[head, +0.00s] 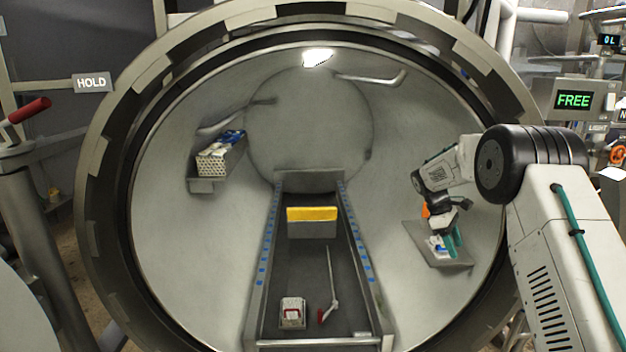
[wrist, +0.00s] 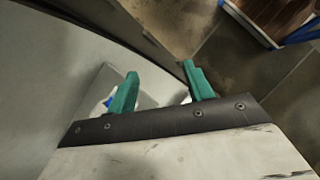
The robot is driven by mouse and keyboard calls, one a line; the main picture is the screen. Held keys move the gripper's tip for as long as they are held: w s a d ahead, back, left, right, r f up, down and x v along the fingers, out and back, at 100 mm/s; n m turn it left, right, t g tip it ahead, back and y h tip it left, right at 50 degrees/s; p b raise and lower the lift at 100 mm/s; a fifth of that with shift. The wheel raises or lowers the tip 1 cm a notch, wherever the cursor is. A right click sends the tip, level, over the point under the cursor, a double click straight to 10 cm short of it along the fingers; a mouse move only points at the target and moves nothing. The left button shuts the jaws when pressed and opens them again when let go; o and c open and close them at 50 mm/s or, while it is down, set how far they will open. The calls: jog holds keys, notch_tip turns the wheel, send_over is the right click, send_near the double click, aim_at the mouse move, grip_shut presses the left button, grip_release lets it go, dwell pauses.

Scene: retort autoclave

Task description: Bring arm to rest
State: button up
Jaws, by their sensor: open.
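My arm reaches from the right into the round open mouth of the autoclave in the head view. My gripper (head: 447,238) is at the right side of the chamber, in front of or above a small grey side shelf (head: 450,258). Part of that shelf and what lies on it is hidden behind the gripper. In the wrist view, the two green fingers of my gripper (wrist: 162,90) stand apart with nothing between them. A pale shelf surface with a small blue and white item shows behind the left finger.
The autoclave's thick metal rim (head: 110,150) surrounds the arm. A left shelf holds a perforated block (head: 213,163). A display reads FREE (head: 573,100).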

jog(key=s+a+r+m+y, duration=0.1)
jog(key=s+a+r+m, duration=0.25)
jog(key=s, duration=0.55)
jog(key=s+a+r+m+y, duration=0.1)
jog(key=s+a+r+m, duration=0.15)
jog(key=s+r, duration=0.45)
jog(key=s+a+r+m+y, duration=0.1)
jog(key=s+a+r+m, duration=0.2)
jog(key=s, duration=0.9)
jog(key=s+a+r+t+y, duration=0.1)
jog(key=s+a+t, duration=0.1)
jog(key=s, duration=0.9)
jog(key=s+a+r+m+t, duration=0.1)
jog(key=s+a+r+t, duration=0.1)
jog(key=s, duration=0.9)
jog(key=shift+a+r+t+y, duration=0.3)
jog(key=shift+a+y, duration=0.1)
jog(key=shift+a, duration=0.45)
